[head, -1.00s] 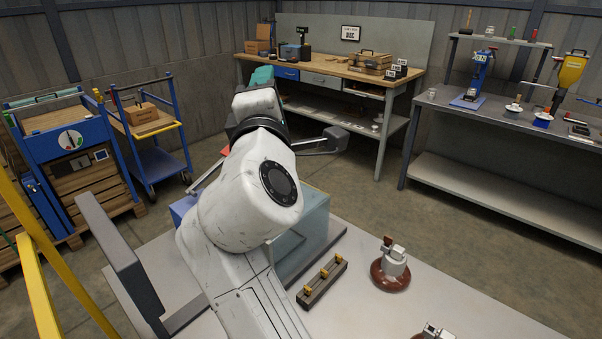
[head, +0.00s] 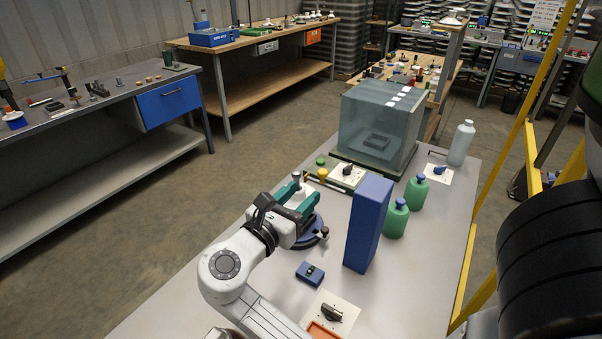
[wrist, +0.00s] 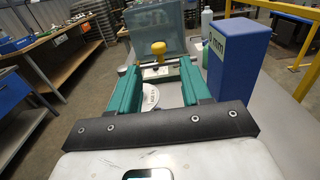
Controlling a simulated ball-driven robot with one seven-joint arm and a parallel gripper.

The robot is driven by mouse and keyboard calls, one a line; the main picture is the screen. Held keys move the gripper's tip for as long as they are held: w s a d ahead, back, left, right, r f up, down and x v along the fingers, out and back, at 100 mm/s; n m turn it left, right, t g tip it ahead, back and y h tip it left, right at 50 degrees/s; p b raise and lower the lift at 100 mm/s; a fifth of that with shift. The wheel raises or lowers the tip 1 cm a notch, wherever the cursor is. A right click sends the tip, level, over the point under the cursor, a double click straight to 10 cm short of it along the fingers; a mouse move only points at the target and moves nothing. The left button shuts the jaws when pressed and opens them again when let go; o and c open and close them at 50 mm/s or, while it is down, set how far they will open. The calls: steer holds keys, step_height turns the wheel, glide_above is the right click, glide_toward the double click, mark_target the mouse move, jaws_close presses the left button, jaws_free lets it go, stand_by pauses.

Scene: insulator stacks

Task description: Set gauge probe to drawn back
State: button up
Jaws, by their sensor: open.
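My gripper (head: 299,197) has teal fingers, spread apart, over a gauge-like device with a round blue base (head: 313,232). In the wrist view my gripper (wrist: 160,70) is open, with a pale round dial (wrist: 152,97) low between the fingers. A white part with a grey knob (head: 296,175) shows between or just beyond the fingers in the head view. A dark knob (head: 324,232) sits at the base's right edge. I cannot tell which part is the probe or its position; my gripper hides much of the device. No grip on it shows.
Behind are a yellow knob (head: 322,174), a white dial plate (head: 347,176) and a glass tank (head: 383,125). Green bottles (head: 396,218) and a small blue box (head: 310,273) stand nearby.

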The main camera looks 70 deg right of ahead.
mark_target(320, 175)
steer(key=x, duration=1)
steer(key=shift+w+p, duration=0.2)
steer(key=shift+p, duration=0.15)
jaws_close()
